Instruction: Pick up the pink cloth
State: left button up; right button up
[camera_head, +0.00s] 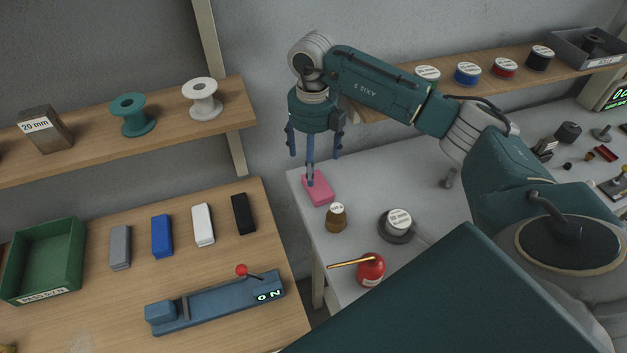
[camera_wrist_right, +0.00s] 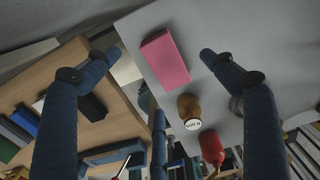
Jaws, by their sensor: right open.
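The pink cloth (camera_head: 318,188) is a small flat pink block-like piece on the grey table (camera_head: 283,177), near its back left corner. It also shows in the right wrist view (camera_wrist_right: 166,59), lying between the spread fingers. My right gripper (camera_head: 313,172) points down above the cloth; its fingers are open and empty. In the head view one finger overlaps the cloth, and I cannot tell whether it touches. In the right wrist view my right gripper (camera_wrist_right: 160,70) shows blue fingers apart on both sides of the cloth. My left gripper is not in view.
A brass weight (camera_head: 337,217), a dark round piece with a white label (camera_head: 397,225) and a red oil can (camera_head: 370,270) stand in front of the cloth. A wooden table (camera_head: 90,262) lies to the left across a gap. A shelf (camera_head: 480,88) runs behind.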

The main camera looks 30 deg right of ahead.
aim_at(317, 187)
jog(key=shift+s+f, duration=0.2)
jog(key=shift+f, duration=0.75)
jog(key=shift+f+p, duration=0.3)
jog(key=shift+a+f+p, duration=0.1)
jog(key=shift+f+p, duration=0.25)
jog(key=f, duration=0.1)
jog(key=f+p, duration=0.2)
jog(key=shift+s+a+f, duration=0.25)
jog(key=shift+f, duration=0.05)
jog(key=shift+w+f, duration=0.1)
jog(key=shift+f, duration=0.35)
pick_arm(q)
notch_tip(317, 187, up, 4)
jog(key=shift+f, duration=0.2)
pick_arm(e)
jog(key=c, duration=1.2)
